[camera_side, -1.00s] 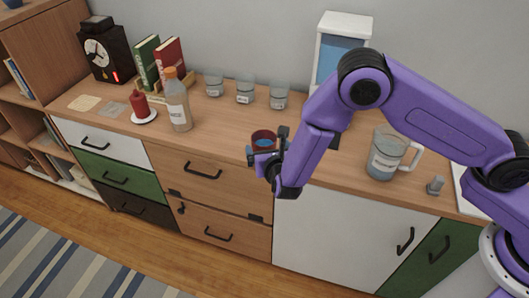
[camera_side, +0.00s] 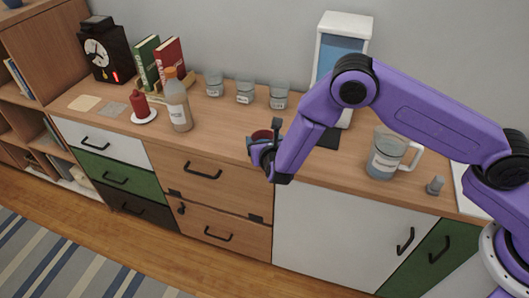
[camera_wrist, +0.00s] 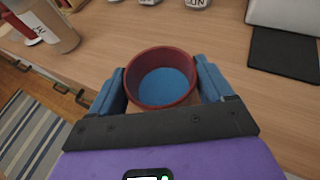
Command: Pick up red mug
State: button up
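The red mug (camera_wrist: 161,76), blue inside, stands between the two blue fingers of my gripper (camera_wrist: 163,82) in the wrist view. The fingers are on its left and right sides, very close to its wall; whether they press on it I cannot tell. In the side view, the mug's red rim (camera_side: 262,134) shows just behind my gripper (camera_side: 266,146), near the counter's front edge. The gripper hides most of the mug there, and its handle is not visible. The mug looks upright.
The wooden counter (camera_side: 225,125) holds a sauce bottle (camera_side: 179,108) to the left and several glass jars (camera_side: 245,93) behind. A glass pitcher (camera_side: 386,160) stands to the right. A white machine (camera_side: 341,30) with a dark base stands behind my arm.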

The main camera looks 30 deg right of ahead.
jog(key=c, duration=0.3)
jog(key=shift+r, duration=0.15)
